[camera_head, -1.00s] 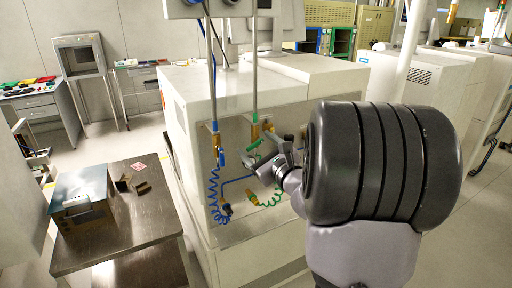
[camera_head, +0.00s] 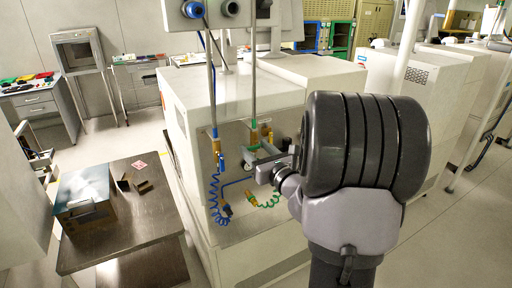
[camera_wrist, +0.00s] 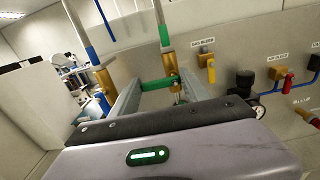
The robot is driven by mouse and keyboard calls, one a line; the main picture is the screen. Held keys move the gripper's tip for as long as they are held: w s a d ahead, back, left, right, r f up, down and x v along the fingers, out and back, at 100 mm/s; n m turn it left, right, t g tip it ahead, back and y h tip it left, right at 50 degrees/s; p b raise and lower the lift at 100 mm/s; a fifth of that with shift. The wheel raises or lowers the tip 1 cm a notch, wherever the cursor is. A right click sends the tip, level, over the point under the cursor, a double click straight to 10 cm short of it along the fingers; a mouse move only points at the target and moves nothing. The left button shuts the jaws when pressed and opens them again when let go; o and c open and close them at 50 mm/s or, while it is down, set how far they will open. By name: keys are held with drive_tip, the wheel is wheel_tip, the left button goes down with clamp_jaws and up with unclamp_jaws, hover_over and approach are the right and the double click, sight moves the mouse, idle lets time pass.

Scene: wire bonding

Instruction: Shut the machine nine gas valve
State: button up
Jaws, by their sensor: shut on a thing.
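Two brass valves sit on vertical pipes at the front of the white machine (camera_head: 285,85). The left one has a blue handle (camera_head: 220,160). The right one has a green handle (camera_wrist: 160,84), which lies crosswise between my fingers in the wrist view, beside its brass body (camera_wrist: 170,64). My gripper (camera_head: 258,157) is shut on the green handle, one finger at each end of it. In the head view my gripper partly hides this handle. I cannot read a label for either valve or the machine number.
A black regulator (camera_wrist: 244,82) and a red-handled valve (camera_wrist: 289,84) are to the right in the wrist view.

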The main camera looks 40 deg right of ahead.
drive_tip(key=o, duration=1.4)
drive_tip(key=shift+c, duration=0.2)
drive_tip(key=b+v, duration=0.7)
drive_tip(key=v, duration=1)
drive_tip(key=shift+s+b, duration=0.2)
drive_tip(key=shift+b, duration=0.2)
drive_tip(key=shift+f, duration=0.1)
